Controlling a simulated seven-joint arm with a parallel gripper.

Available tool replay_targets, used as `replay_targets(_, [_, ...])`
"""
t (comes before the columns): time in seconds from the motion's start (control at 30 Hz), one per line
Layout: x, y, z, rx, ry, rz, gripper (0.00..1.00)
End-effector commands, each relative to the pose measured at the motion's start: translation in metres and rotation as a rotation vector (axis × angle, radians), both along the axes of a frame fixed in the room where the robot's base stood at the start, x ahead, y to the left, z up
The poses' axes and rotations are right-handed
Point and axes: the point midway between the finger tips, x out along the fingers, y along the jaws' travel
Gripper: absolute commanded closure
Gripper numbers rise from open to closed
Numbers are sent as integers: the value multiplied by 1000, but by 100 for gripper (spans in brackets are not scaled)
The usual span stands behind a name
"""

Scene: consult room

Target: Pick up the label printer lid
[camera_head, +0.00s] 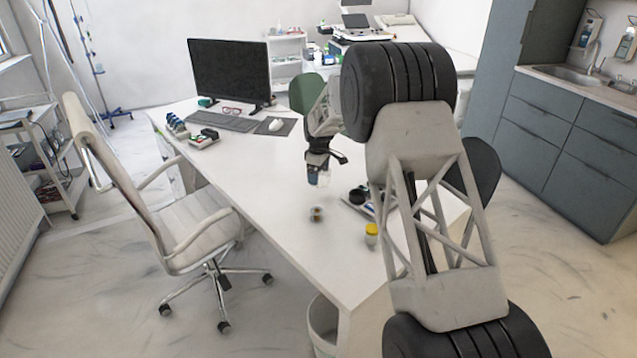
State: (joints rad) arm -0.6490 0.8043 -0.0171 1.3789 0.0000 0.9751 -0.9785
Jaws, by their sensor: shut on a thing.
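My gripper (320,172) points down above the middle of the white desk (285,185). It is shut on a small pale piece (322,180), which hangs just under the dark fingers, apart from the desk top. I take this piece for the label printer lid, but it is too small and blurred to be sure. I cannot make out the label printer itself. My own arm hides part of the desk's right side.
A small round item (316,214), a yellow-capped jar (371,230) and a tray with black items (358,197) stand near the gripper. A monitor (229,72), keyboard (221,121) and mouse (276,125) are farther back. The desk's left front is clear.

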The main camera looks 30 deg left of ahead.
Motion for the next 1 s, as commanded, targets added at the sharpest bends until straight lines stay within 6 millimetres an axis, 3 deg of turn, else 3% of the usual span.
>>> replay_targets(0.1, [0, 0, 15, 0, 0, 0, 33])
replay_targets(0.3, [0, 0, 27, 0, 0, 0, 33])
replay_targets(1.0, [1, -2, 29, 0, 0, 0, 33])
